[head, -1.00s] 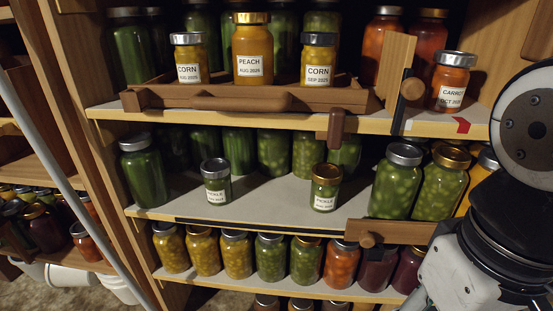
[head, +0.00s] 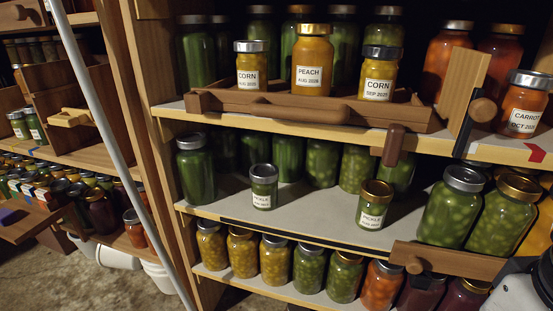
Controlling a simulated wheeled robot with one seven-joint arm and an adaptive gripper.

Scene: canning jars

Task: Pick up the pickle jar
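Two small jars with labels reading PICKLE stand upright on the middle shelf (head: 300,205) in the head view. The left pickle jar (head: 264,188) has a silver lid and green contents. The right pickle jar (head: 374,207) has a gold lid and stands nearer the shelf's front edge. The space between the two is bare. My gripper is not in view, so I cannot see whether it is open or shut. Only a white part of my own body shows at the bottom right corner.
Tall green jars (head: 195,170) stand behind and left, and large green jars (head: 450,206) stand right. A wooden tray (head: 290,108) with corn and peach jars is on the shelf above. Wooden latch pieces (head: 394,145) and a wooden bar (head: 447,261) stick out at the front. A grey pole (head: 120,150) crosses the left.

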